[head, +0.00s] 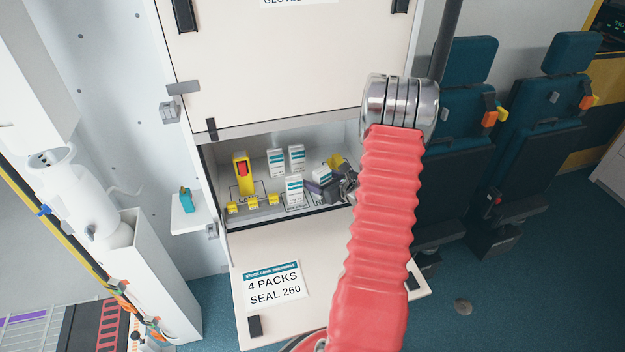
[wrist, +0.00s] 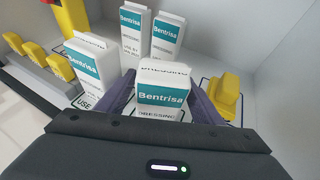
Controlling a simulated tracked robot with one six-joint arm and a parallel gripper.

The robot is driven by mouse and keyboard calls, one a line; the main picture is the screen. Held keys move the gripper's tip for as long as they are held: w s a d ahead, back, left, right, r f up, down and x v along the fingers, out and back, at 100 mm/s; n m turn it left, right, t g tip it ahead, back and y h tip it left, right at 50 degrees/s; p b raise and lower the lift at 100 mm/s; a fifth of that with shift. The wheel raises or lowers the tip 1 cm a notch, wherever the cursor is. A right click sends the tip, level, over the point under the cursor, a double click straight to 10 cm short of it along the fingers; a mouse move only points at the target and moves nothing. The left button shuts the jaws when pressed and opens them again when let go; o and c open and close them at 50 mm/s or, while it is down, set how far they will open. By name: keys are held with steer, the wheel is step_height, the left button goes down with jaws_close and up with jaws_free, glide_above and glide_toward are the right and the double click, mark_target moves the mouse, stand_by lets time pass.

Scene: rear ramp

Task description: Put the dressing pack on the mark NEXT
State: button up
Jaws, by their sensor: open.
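A white and teal dressing pack (wrist: 163,90) sits between the two purple fingers of my gripper (wrist: 165,103) in the wrist view. The fingers are open, one along each side of the pack. In the head view this pack (head: 322,174) looks tilted beside my gripper (head: 322,189), at the right of the open compartment. I cannot tell whether its base touches the compartment floor. Another pack (wrist: 93,68) stands to its left on a mark lettered "USE FIRST" in the head view. Two packs (wrist: 134,30) (wrist: 167,38) stand behind. No mark reading NEXT is legible; the gripper hides the floor there.
Yellow pieces (wrist: 37,62) line the compartment's front left, and a yellow block (wrist: 227,96) stands close right of my gripper. A yellow and red device (head: 242,175) stands at the left. The lowered door (head: 330,258) carries a card (head: 273,284) reading "4 PACKS SEAL 260".

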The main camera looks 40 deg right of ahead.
steer(key=v, duration=1)
steer(key=shift+s+r, duration=0.2)
steer(key=shift+s, duration=0.15)
stand_by(0.3)
